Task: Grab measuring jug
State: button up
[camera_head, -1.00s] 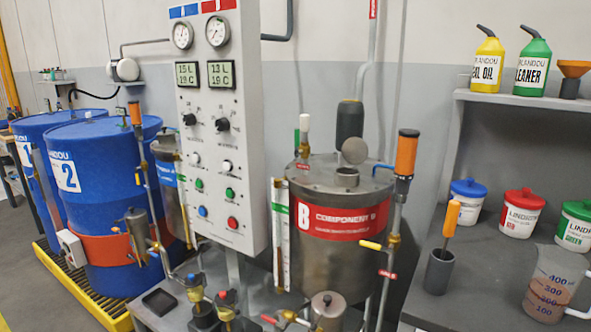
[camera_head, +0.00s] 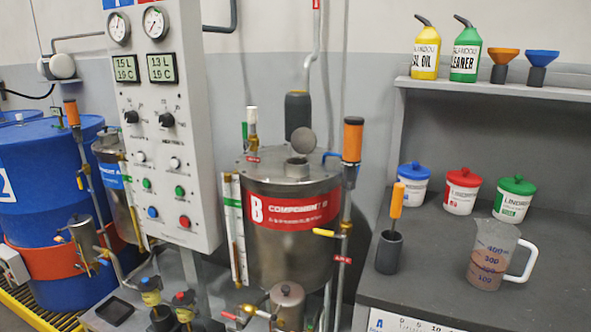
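The measuring jug (camera_head: 492,262) is clear, with a white handle on its right side and dark volume marks up to 400. It stands upright on the dark grey bench (camera_head: 552,300) at the lower right, with some brownish content in its lower part. My gripper is not in this view.
A grey holder (camera_head: 389,252) with an orange-handled tool (camera_head: 397,200) stands left of the jug. Blue-lidded (camera_head: 412,186), red-lidded (camera_head: 461,190) and green-lidded (camera_head: 514,199) tubs stand behind it. A shelf (camera_head: 480,90) overhangs the bench's back. The component B tank (camera_head: 285,250) stands to the left.

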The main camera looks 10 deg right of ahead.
aim_at(496, 241)
jog(key=z, duration=1.25)
